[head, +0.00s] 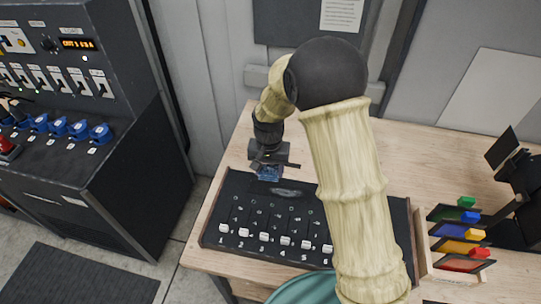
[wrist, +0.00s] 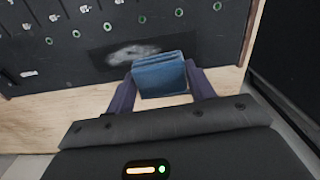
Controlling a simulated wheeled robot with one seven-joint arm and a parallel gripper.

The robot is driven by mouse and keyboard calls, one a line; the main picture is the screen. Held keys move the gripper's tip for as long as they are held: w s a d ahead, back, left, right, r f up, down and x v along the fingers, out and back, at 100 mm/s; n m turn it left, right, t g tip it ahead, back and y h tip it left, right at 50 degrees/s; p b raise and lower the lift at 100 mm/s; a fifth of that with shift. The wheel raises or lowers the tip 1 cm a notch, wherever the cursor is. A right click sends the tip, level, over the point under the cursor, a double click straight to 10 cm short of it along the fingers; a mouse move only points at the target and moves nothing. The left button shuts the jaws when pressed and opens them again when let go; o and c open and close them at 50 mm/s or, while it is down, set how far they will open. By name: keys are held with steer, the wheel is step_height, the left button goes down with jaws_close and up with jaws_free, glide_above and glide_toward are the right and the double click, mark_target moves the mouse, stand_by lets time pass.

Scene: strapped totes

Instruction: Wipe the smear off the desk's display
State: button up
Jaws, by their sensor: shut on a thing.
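The desk's display is a small dark panel with a pale grey smear (wrist: 133,54) on it, near the edge of the black desk panel. In the head view the smear (head: 286,192) shows on the upper part of that panel. My gripper (wrist: 160,82) is shut on a blue block-like pad (wrist: 160,76). In the wrist view the pad is just beside the smear and covers part of the display's right side. In the head view the pad (head: 268,172) is just behind the panel's back edge. I cannot tell whether it touches the display.
The black panel (head: 225,215) has several numbered white sliders and lies on a wooden desk (head: 222,164). A rack with coloured tabs (head: 425,262) stands at the right. A dark console (head: 125,150) with blue knobs stands at the left, across a floor gap.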

steer(key=shift+w, duration=0.3)
steer(key=shift+s+r, duration=0.1)
steer(key=shift+s, duration=0.05)
